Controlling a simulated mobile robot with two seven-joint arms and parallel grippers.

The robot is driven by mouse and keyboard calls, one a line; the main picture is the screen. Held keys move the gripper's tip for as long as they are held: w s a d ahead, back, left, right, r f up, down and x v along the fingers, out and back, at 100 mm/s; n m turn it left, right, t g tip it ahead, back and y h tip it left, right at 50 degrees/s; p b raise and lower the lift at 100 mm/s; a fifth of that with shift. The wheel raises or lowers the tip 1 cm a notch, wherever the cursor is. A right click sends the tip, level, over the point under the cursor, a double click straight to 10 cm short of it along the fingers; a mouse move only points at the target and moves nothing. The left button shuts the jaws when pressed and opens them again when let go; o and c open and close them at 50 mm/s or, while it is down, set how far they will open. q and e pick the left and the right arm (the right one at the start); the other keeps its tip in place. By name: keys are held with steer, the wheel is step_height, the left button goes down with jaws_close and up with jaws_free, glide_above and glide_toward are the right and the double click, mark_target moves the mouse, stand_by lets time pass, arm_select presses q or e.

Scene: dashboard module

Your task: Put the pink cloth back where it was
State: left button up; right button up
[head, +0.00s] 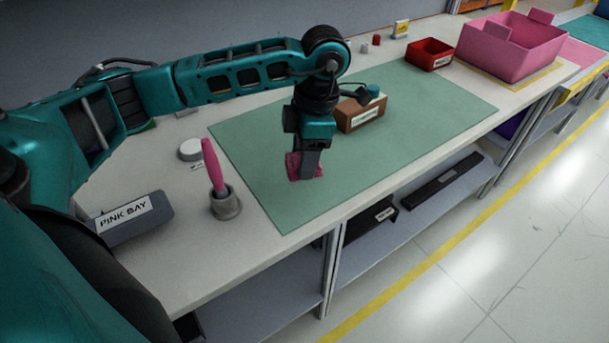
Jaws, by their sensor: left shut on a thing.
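The pink cloth (294,168) is a small crumpled piece at the left middle of the green mat (265,195). My left gripper (306,174) points down over the mat and is shut on the cloth. The gripper hides part of the cloth. I cannot tell whether the cloth touches the mat or hangs just above it. My right gripper is not in view.
A brown box (362,115) stands just right of the gripper. A grey holder (226,205) with a pink-handled tool (212,165), a white disc (190,150) and a "PINK BAY" block (135,218) are left. A red bin (430,55) and pink crate (512,48) stand back right.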

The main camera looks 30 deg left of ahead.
arm_select(q)
steer(key=shift+f, duration=2.85)
steer(key=shift+f, duration=0.15)
steer(key=o, duration=1)
steer(key=r, duration=0.4)
steer(key=w+d+r, duration=0.1)
steer(key=r, duration=0.7)
steer(key=shift+w+d+r, duration=0.15)
